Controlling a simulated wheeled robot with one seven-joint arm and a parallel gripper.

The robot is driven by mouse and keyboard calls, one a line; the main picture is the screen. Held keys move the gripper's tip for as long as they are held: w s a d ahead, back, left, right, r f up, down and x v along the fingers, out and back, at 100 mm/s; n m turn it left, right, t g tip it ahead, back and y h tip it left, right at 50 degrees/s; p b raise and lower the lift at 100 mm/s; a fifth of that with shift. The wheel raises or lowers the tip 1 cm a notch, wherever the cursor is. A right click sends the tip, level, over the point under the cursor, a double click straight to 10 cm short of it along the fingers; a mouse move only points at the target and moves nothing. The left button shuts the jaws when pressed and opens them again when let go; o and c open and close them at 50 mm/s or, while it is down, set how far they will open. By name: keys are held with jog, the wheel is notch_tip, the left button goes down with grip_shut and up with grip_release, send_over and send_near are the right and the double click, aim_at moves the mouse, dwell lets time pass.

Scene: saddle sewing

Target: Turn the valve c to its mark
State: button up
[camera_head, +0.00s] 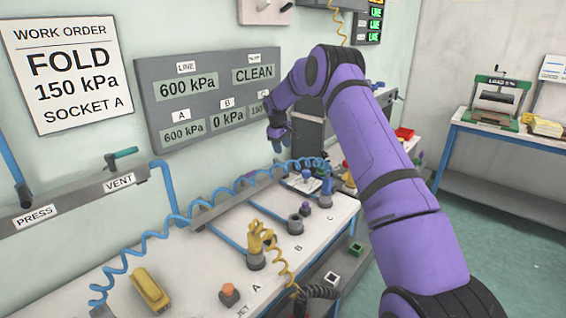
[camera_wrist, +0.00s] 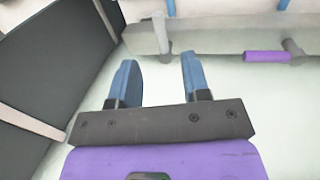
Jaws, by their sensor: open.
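My gripper (camera_head: 278,142) is raised in front of the wall at the lower right of the pressure display. In the wrist view its two blue fingers (camera_wrist: 158,65) stand apart with nothing between them. A purple handle (camera_wrist: 266,56) sticks out sideways from a short post on a grey rail (camera_wrist: 215,40), right of and beyond the fingers, apart from them. I see no lettering on this handle, so I cannot tell if it is valve c. No mark is readable beside it. The display (camera_head: 212,88) shows A 600 kPa, B 0 kPa and C starting with 150, its end hidden.
The bench (camera_head: 205,262) carries a yellow connector (camera_head: 261,238), a blue connector (camera_head: 326,184), a coiled blue hose (camera_head: 150,236) and a yellow block (camera_head: 149,289). A green-handled lever (camera_head: 123,156) is on the rail by VENT. A dark panel (camera_wrist: 60,70) stands left of my fingers.

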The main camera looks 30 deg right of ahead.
aim_at(284, 164)
jog(key=f, duration=0.2)
jog(key=d+f, duration=0.1)
jog(key=f, duration=0.4)
jog(key=shift+w+d+f, duration=0.25)
jog(key=shift+f, duration=0.15)
grip_shut()
